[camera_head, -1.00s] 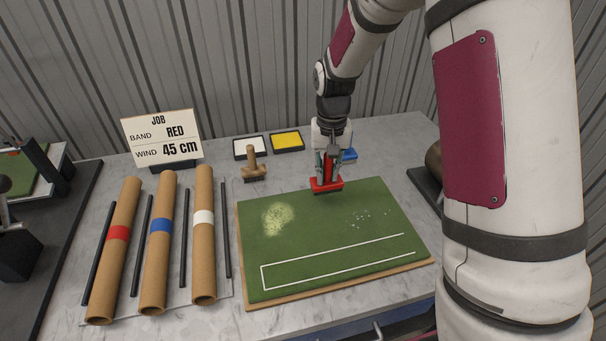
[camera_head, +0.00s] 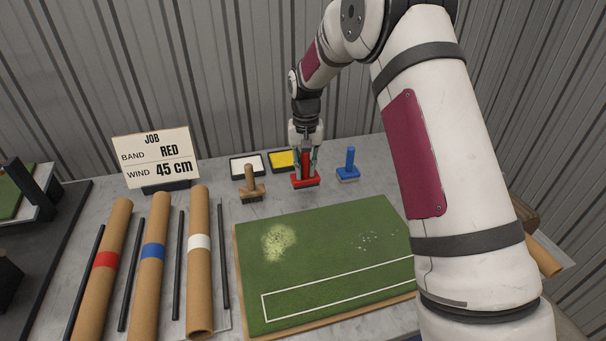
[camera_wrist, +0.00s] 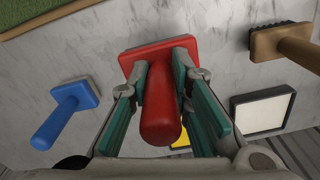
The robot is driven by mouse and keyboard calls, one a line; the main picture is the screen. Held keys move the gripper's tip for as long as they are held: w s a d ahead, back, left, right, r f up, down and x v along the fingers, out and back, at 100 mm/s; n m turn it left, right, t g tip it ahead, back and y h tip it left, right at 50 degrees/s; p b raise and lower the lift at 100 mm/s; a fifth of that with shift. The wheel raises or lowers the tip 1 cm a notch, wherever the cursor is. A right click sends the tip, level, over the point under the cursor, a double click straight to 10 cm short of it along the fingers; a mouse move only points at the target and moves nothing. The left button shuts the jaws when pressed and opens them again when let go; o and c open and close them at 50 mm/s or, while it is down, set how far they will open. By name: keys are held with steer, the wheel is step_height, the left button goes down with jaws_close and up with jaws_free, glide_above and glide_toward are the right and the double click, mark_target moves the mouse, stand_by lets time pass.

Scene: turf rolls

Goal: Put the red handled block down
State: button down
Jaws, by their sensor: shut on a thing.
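The red handled block (camera_head: 304,181) is upright, its handle between my gripper's fingers. My gripper (camera_head: 306,160) is shut on that handle, over the grey table behind the turf board. In the wrist view the red handle (camera_wrist: 160,105) sits between the two green-padded fingers (camera_wrist: 163,90), with the red base (camera_wrist: 157,55) beyond against the marble top. I cannot tell whether the base touches the table.
A blue handled block (camera_head: 348,166) stands to the right and a wooden brush (camera_head: 252,187) to the left. White (camera_head: 247,164) and yellow (camera_head: 280,158) pads lie behind. The turf board (camera_head: 320,250) is in front; banded rolls (camera_head: 149,285) lie left.

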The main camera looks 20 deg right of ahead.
mark_target(303, 174)
steer(key=shift+w+f, duration=0.1)
steer(key=shift+w, duration=0.95)
steer(key=shift+f+p, duration=0.35)
steer(key=shift+f, duration=1.35)
steer(key=shift+f, duration=0.15)
steer(key=c, duration=1.5)
jaws_free()
steer(key=shift+o, duration=0.2)
